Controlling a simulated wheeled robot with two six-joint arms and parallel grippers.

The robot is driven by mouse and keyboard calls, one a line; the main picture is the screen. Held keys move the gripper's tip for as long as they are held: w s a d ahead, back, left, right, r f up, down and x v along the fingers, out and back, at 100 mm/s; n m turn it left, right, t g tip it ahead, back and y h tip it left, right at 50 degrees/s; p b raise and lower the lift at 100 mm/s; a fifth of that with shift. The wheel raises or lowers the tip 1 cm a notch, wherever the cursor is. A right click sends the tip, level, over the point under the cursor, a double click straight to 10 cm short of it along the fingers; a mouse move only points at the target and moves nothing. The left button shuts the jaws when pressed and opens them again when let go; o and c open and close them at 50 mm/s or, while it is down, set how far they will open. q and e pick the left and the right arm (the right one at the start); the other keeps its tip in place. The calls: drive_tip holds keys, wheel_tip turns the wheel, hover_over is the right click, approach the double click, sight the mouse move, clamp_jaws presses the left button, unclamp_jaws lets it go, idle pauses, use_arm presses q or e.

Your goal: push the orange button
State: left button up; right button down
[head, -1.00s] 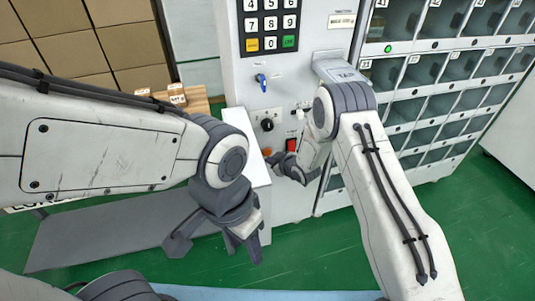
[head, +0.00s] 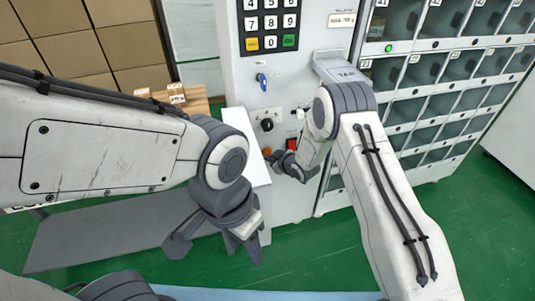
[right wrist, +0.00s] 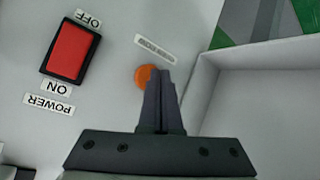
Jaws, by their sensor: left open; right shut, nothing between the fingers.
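The orange button (right wrist: 143,76) is a small round disc on the grey machine panel. In the right wrist view, my right gripper (right wrist: 161,75) is shut and empty, its tips covering the button's right edge. I cannot tell whether they touch it. In the head view the button (head: 267,151) shows just above the tips of my right gripper (head: 272,158), beside the machine front. My left gripper (head: 213,250) is open and empty, lower left, away from the panel.
A red power switch (right wrist: 69,51) sits left of the button in the wrist view. A white-walled tray (right wrist: 205,85) is close right of the right gripper.

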drive_tip(key=shift+w+a, duration=0.15)
drive_tip(key=shift+w, duration=0.25)
idle(0.3)
drive_tip(key=shift+s, duration=0.15)
drive_tip(key=shift+s+d, duration=0.25)
drive_tip(key=shift+s, duration=0.4)
drive_tip(key=shift+s+d+p, duration=0.15)
drive_tip(key=shift+s+d, duration=0.1)
drive_tip(key=shift+s, duration=0.55)
drive_tip(key=shift+s+d+p, duration=0.15)
drive_tip(key=shift+s+d, duration=0.15)
drive_tip(key=shift+s, duration=0.5)
drive_tip(key=shift+s+d+p, duration=0.15)
drive_tip(key=shift+s+d, duration=0.1)
drive_tip(key=shift+s, duration=0.55)
